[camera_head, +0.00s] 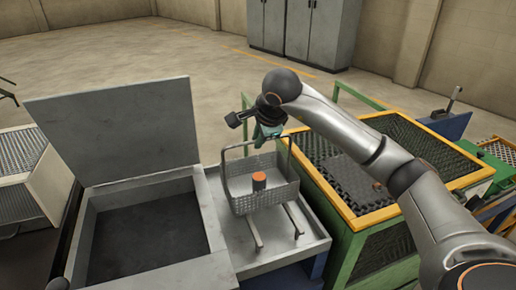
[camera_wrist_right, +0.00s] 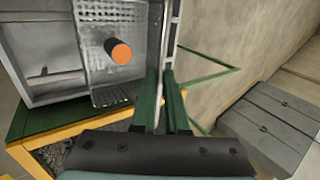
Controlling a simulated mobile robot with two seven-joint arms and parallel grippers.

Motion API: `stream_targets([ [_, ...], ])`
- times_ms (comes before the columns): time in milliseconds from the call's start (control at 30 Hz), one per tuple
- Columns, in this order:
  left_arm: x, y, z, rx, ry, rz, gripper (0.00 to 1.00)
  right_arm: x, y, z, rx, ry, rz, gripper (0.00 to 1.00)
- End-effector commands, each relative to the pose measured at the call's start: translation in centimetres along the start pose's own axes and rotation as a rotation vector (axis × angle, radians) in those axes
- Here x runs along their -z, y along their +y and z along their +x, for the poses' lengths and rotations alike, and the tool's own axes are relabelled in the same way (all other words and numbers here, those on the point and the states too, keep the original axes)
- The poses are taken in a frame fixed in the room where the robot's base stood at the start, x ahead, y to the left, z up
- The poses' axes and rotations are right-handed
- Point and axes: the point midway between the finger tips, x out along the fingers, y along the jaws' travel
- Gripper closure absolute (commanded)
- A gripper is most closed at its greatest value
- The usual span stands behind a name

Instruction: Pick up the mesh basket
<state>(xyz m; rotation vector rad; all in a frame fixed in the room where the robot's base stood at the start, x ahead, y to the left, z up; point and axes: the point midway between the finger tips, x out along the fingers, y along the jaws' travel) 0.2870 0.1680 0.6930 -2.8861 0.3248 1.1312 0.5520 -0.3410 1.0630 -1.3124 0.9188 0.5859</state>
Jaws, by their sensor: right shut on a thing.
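The grey mesh basket (camera_head: 278,194) is upright over a shallow metal tray (camera_head: 308,238), with an orange-topped cylinder (camera_head: 259,181) standing inside. The basket (camera_wrist_right: 116,94) and the cylinder (camera_wrist_right: 119,50) also show in the right wrist view. Two pale bars (camera_head: 254,232) show below the basket; I cannot tell whether it rests on them or hangs just above. My right gripper (camera_head: 268,132) is above the basket, shut on the top of its tall handle. In the right wrist view its green fingers (camera_wrist_right: 166,105) close around the handle bar. My left gripper is out of view.
Left of the tray stands an open grey box (camera_head: 145,236) with its lid (camera_head: 112,130) raised. On the right is a yellow-rimmed mesh bin (camera_head: 345,217) on a green frame, beneath my right arm. Grey cabinets (camera_head: 305,32) stand at the back wall. Open floor lies behind.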

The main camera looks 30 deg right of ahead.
Motion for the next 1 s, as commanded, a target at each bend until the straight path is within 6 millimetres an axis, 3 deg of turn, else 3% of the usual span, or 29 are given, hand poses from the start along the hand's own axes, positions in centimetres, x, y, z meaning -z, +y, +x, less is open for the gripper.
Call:
stream_targets([
  [467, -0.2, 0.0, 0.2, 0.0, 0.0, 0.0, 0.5, -0.3, -1.8, -3.7, 0.015, -0.005, 0.002, 1.0],
  [867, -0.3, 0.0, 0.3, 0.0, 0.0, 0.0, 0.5, -1.6, -1.2, -10.5, 0.018, -0.005, 0.001, 1.0],
  [1000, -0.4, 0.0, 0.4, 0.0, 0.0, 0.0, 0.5, -2.4, 0.4, -13.0, 0.017, -0.003, -0.002, 1.0],
])
